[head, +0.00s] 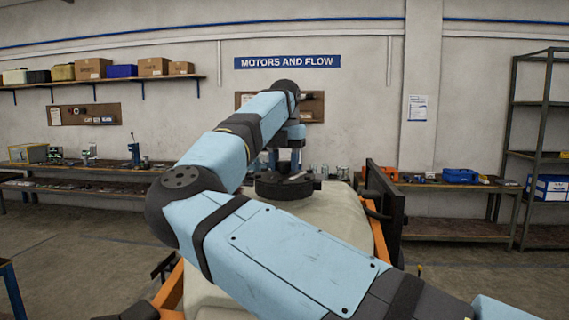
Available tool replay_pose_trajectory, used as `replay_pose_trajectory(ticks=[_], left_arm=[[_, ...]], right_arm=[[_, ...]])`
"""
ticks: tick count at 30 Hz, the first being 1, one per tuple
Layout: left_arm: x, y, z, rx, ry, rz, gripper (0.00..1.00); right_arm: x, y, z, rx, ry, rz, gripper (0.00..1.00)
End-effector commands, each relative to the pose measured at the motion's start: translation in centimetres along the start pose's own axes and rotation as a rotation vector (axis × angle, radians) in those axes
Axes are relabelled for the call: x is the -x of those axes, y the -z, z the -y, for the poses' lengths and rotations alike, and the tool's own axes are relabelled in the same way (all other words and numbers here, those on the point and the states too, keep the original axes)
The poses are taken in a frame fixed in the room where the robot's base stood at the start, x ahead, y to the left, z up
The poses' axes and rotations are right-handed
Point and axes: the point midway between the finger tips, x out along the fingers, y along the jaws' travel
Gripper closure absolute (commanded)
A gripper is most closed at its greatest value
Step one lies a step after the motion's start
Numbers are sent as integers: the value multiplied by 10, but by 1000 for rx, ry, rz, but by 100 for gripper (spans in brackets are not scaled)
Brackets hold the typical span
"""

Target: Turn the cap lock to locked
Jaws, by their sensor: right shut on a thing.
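A round black cap (272,190) sits on top of the pale tank (335,208) of the spray drone. My right gripper (286,172) points down onto the cap from above and is shut on the cap lock at its top. The fingers are small and partly hidden by my own arm, so the lock's angle and any markings cannot be read. My right arm crosses the middle of the view and covers much of the tank. My left gripper is not in view.
Orange frame parts (376,232) and a dark upright panel (386,215) stand beside the tank on the right. Clear jars (342,172) stand behind it. Workbenches with tools and a blue bin (460,176) line the wall. Open floor lies on the left.

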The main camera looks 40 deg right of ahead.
Motion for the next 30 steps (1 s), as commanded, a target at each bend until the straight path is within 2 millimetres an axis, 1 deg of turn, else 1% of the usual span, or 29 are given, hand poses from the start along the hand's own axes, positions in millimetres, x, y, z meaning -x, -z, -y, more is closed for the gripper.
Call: replay_pose_trajectory(ticks=[7, 20, 21, 24, 30], left_arm=[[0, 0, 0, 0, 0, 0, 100], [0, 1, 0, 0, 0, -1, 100], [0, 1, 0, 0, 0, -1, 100], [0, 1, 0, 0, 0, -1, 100], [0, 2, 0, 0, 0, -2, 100]], right_arm=[[1, 0, 0, -56, 0, 1, 83], [1, 0, 0, -64, 0, 1, 83], [1, 0, 0, -64, 0, 1, 54], [1, 0, 0, -63, 0, 1, 33], [0, 0, 0, -63, 0, 1, 33]])
